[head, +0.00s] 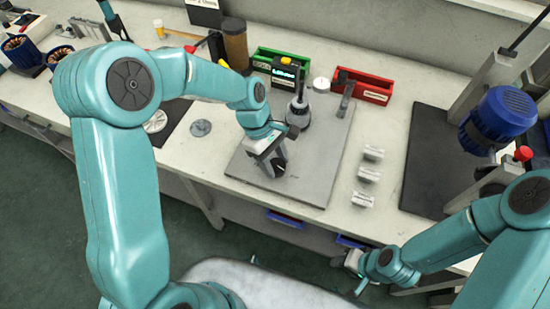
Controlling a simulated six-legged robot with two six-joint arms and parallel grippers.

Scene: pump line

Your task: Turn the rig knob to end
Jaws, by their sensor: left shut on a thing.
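The rig knob (281,168), a dark round part with a pale mark, is at the plate's front left. My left gripper (276,163) comes down from above and is shut on the knob, hiding part of it. My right gripper (350,270) is low, in front of the bench edge and away from the rig. Its fingers look apart and empty.
A green bin (265,62) and a red bin (365,88) stand behind the plate. Several small pale blocks (368,175) lie to its right. A press with a blue motor (497,120) stands at far right. Bare bench lies along the front.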

